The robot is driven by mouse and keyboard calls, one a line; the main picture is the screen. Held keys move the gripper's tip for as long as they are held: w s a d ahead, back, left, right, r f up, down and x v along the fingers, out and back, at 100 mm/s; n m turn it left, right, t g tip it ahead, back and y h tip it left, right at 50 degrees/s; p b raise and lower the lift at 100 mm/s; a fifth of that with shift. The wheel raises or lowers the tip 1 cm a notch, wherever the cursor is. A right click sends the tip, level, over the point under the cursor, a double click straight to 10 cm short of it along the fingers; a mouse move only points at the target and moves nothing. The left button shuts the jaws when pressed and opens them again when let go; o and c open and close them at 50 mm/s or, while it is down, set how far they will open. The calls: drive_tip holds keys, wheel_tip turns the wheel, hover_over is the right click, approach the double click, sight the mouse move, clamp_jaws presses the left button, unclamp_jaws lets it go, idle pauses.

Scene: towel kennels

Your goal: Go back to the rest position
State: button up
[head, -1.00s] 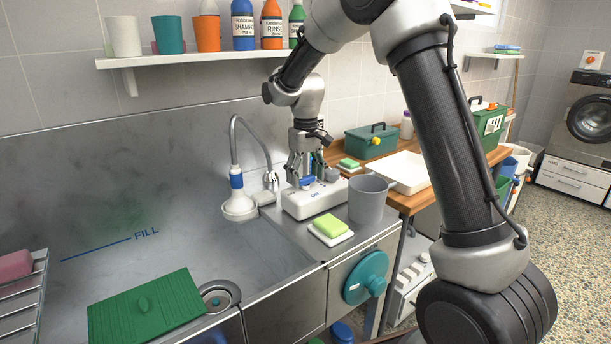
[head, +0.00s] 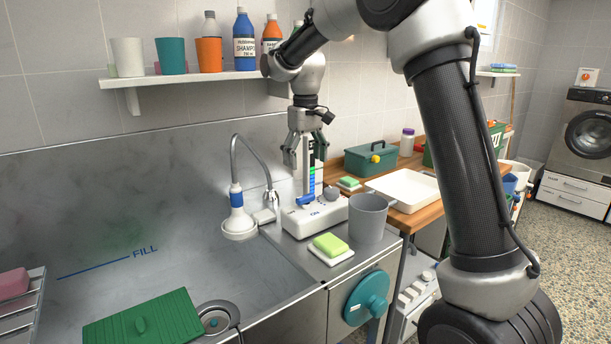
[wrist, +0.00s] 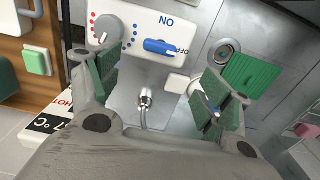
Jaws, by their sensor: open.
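My gripper (head: 306,160) hangs fingers down above the white control box (head: 330,221) at the sink's back right corner. Its fingers are apart with nothing between them. The box carries a blue lever (head: 306,201) and a grey round knob (head: 332,193). In the wrist view, the green finger pads of my gripper (wrist: 163,88) are spread wide. The blue lever (wrist: 168,47) lies sideways beside the OFF mark, and the knob (wrist: 106,28) is partly behind the left finger. My gripper is clear of the box.
A grey jug (head: 368,220) and a green sponge (head: 330,244) stand close to the box. A shower head on a curved hose (head: 238,215) is to its left. The shelf (head: 180,79) with cups and bottles is above left. A white tray (head: 405,190) lies right.

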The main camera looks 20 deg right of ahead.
drive_tip(key=shift+r, duration=0.6)
drive_tip(key=s+d+m+t, duration=0.1)
drive_tip(key=s+d, duration=0.4)
drive_tip(key=s, duration=0.6)
drive_tip(key=s+d+m+t, duration=0.1)
drive_tip(key=s+d, duration=0.4)
drive_tip(key=s, duration=0.7)
drive_tip(key=s+d+m+t, duration=0.2)
drive_tip(key=s+d, duration=0.2)
drive_tip(key=s, duration=0.7)
drive_tip(key=shift+s+d+r, duration=0.25)
drive_tip(key=shift+d+r, duration=0.15)
